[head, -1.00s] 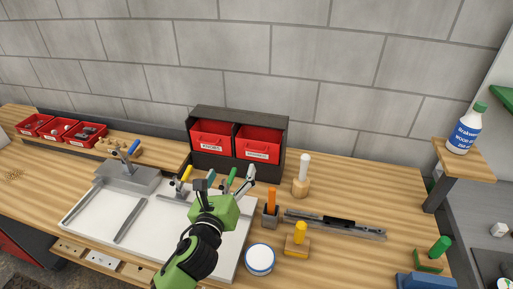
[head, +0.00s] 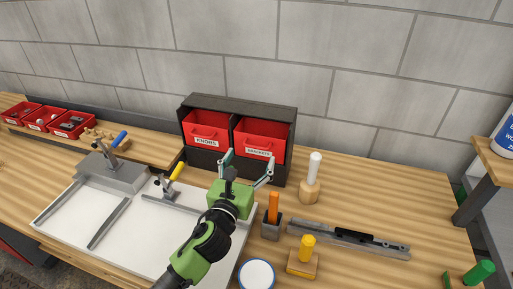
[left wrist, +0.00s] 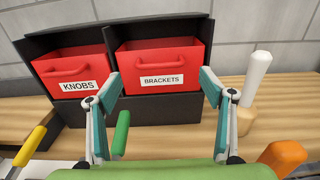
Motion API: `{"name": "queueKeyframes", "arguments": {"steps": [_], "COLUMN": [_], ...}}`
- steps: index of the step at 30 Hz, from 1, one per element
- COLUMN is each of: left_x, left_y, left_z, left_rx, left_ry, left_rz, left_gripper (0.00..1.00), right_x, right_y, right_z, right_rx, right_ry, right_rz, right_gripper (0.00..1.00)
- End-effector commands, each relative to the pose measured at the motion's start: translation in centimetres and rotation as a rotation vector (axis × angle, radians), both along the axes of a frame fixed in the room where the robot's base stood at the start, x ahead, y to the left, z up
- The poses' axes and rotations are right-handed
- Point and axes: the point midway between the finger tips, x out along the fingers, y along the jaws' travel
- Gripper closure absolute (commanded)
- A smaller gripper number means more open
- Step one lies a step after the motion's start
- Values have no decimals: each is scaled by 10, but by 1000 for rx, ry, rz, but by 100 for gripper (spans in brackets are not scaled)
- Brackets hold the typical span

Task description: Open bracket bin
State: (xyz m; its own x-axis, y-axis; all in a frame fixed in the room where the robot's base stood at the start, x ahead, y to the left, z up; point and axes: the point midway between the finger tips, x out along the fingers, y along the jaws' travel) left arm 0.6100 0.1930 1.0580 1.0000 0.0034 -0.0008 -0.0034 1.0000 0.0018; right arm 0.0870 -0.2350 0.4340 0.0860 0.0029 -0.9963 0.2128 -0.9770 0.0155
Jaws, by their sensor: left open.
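The bracket bin (head: 262,139) is a red drawer labelled BRACKETS in the right bay of a black cabinet (head: 240,101). In the left wrist view the bracket bin (left wrist: 160,66) is closest, with a curved handle above its label. The red KNOBS bin (head: 207,130) sits in the left bay. Both bins look pushed in. My left gripper (head: 248,168) is open and empty, in front of the bracket bin. In the left wrist view its fingertips (left wrist: 161,88) stand to either side of the label, with no visible contact. My right gripper is not in view.
A white-handled tool (head: 312,178) stands right of the cabinet. An orange-handled tool (head: 273,208) stands close to my gripper's right. A yellow-handled clamp (head: 168,190) is on the left, on a white board (head: 150,230). A metal rail (head: 350,239) lies at right.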

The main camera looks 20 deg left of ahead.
Motion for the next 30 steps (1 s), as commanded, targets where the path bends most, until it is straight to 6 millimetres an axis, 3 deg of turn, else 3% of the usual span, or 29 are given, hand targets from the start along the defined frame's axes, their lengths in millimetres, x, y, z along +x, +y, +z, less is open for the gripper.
{"name": "queueKeyframes", "arguments": {"steps": [10,23,29,30], "left_x": [49,58,58,58], "left_y": [0,0,0,0], "left_z": [2,1,0,0], "left_rx": [-2,-2,-2,-2], "left_ry": [1,0,1,1], "left_rz": [1,0,0,0], "left_gripper": [26,26,78,80], "right_x": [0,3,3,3], "right_y": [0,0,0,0], "right_z": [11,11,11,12], "right_rx": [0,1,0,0], "right_ry": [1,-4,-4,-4], "right_rz": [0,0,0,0], "right_gripper": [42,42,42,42]}}
